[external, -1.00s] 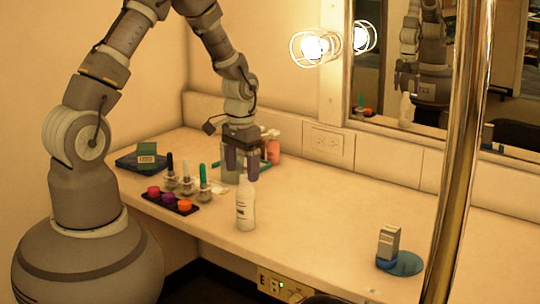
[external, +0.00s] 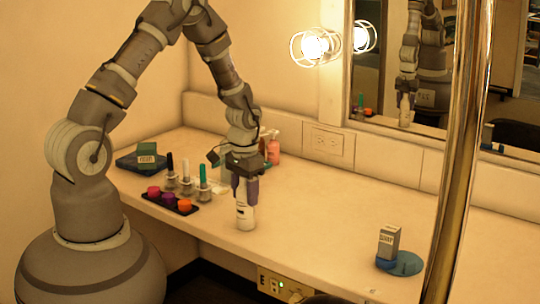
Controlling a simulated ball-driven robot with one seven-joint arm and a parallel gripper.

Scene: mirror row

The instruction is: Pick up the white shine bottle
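The white shine bottle (external: 245,215) stands upright on the counter near its front edge, right of the small black tray. My gripper (external: 246,192) points down over the bottle, with its purple-grey fingers at the height of the bottle's upper part. The fingers hide the bottle's neck and top. I cannot tell whether they are touching the bottle or only around it. The mirror also shows the bottle and the gripper from behind.
Left of the bottle are a black tray (external: 152,197) of coloured pots and several capped bottles (external: 186,183). Pink bottles (external: 273,151) stand behind my gripper. A grey box (external: 389,243) stands on a blue round mat (external: 408,263) at right. The counter between is clear.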

